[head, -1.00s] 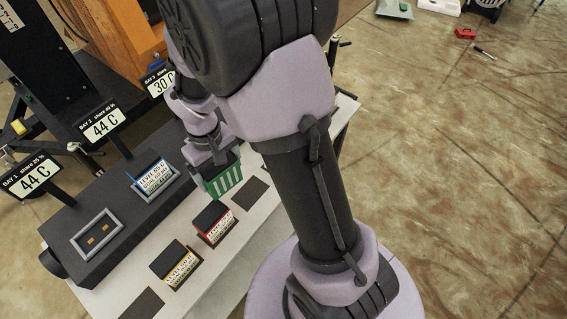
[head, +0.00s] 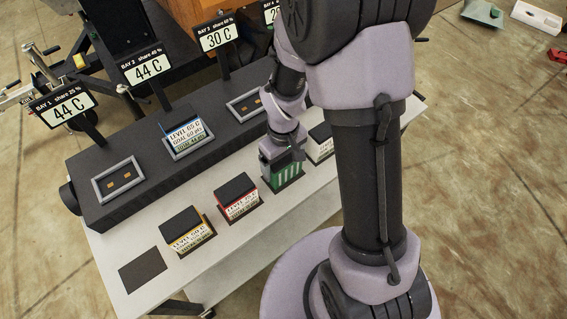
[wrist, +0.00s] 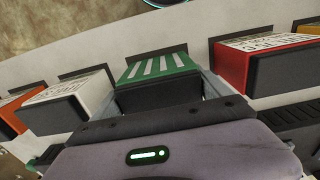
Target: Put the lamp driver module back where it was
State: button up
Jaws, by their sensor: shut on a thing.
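My gripper (head: 281,150) points down over the front white shelf and is shut on a green module with white stripes (head: 286,174). The green module stands upright at a dark pad (head: 298,180) in the row of modules; I cannot tell if its base touches. In the wrist view the striped green face (wrist: 158,66) shows between the fingers of my gripper (wrist: 160,92), with a dark pad edge behind it. The module's label is hidden. I cannot tell which module is the lamp driver.
A red module (head: 239,198) and a yellow one (head: 186,230) stand left of it, a white one (head: 321,144) close right. An empty dark pad (head: 143,270) lies at the left end. A blue module (head: 184,137) sits in bay 2. The bay 1 socket (head: 119,182) is empty.

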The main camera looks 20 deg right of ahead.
jog(key=shift+f, duration=0.15)
jog(key=o, duration=1.9)
notch_tip(320, 180, up, 13)
jog(key=p, duration=0.5)
jog(key=s+a+r+m+t+y, duration=0.1)
jog(key=s+a+r+m+t, duration=0.1)
jog(key=s+r, duration=0.4)
jog(key=s+a+r+m+t+y, duration=0.1)
jog(key=s+r+m, duration=0.5)
jog(key=r, duration=0.7)
jog(key=a+t, duration=0.1)
jog(key=t, duration=0.1)
jog(key=shift+s+t, duration=0.4)
jog(key=shift+f, duration=0.1)
